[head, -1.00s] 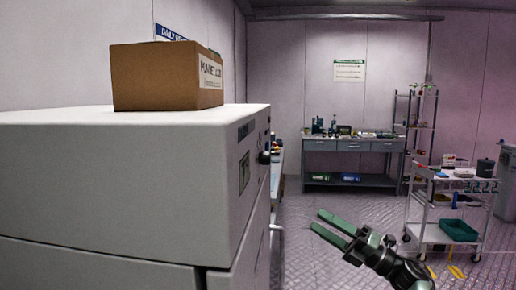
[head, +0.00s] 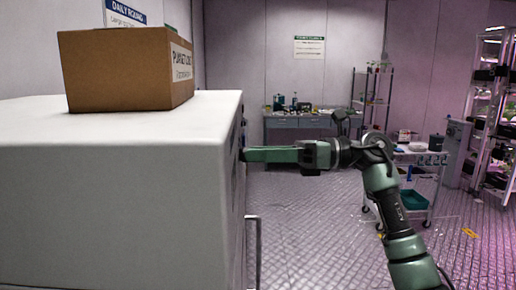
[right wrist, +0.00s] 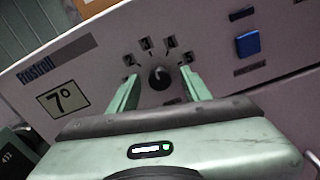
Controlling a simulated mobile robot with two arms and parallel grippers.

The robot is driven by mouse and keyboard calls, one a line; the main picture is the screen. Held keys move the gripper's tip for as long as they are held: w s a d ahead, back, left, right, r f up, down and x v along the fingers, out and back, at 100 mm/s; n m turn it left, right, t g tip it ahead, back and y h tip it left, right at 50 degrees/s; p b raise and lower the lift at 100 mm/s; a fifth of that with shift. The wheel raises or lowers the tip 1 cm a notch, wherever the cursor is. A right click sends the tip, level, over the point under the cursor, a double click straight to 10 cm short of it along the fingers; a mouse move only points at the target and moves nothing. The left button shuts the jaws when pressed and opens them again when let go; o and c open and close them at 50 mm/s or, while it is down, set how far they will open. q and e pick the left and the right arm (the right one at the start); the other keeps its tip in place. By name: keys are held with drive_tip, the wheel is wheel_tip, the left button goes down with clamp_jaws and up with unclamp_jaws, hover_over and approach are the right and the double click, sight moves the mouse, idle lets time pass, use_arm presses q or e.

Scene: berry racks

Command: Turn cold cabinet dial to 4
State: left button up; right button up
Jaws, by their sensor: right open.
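The cold cabinet (head: 110,190) is the big white box at left in the head view; its front is seen nearly edge-on there. In the right wrist view its panel (right wrist: 225,75) carries a round black dial (right wrist: 160,78) with numbered marks in an arc above it; I cannot read its exact setting. My right gripper (head: 246,155) reaches the front from the right in the head view. In the right wrist view its fingers (right wrist: 158,76) are open, one on each side of the dial. Contact cannot be told. My left gripper is not in view.
A cardboard box (head: 120,75) stands on the cabinet. The panel has a display (right wrist: 64,98) reading 7° and a blue button (right wrist: 248,44). A handle (head: 253,222) sticks out below my right arm.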

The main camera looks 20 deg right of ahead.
drive_tip(key=shift+a, duration=0.1)
clamp_jaws()
drive_tip(key=shift+m, duration=0.4)
drive_tip(key=shift+m+p, duration=1.95)
drive_tip(key=shift+m, duration=1.55)
drive_tip(key=shift+w, duration=0.1)
